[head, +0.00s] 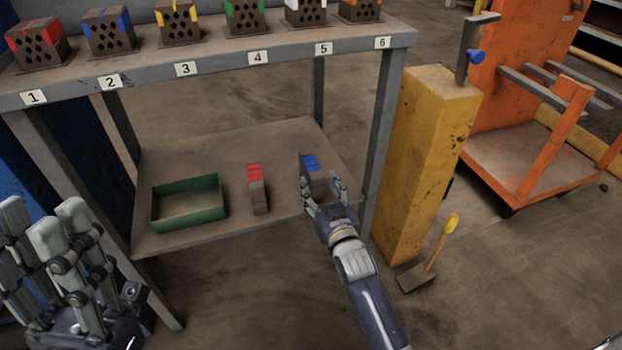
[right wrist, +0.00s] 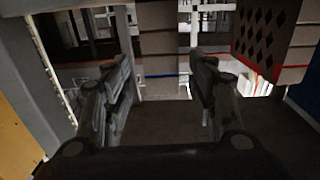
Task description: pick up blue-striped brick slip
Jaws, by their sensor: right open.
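The blue-striped brick slip (head: 313,175) stands on the lower shelf, towards its right end, with its blue striped top showing in the head view. My right gripper (head: 322,188) is open at the slip's near side, with fingers to its left and right. The fingers hide its lower part, and I cannot tell whether they touch it. In the right wrist view my right gripper (right wrist: 160,85) has its two fingers well apart, with a brown layered piece beyond and between them. My left gripper (head: 42,222) is at the lower left, fingers apart and empty, away from the shelf.
A red-striped slip (head: 257,190) and an open, empty green tray (head: 188,224) stand left on the same shelf (head: 285,138). The numbered upper shelf (head: 215,62) bears several hollow bricks above. A yellow post (head: 425,160) and a mallet (head: 418,277) are at right.

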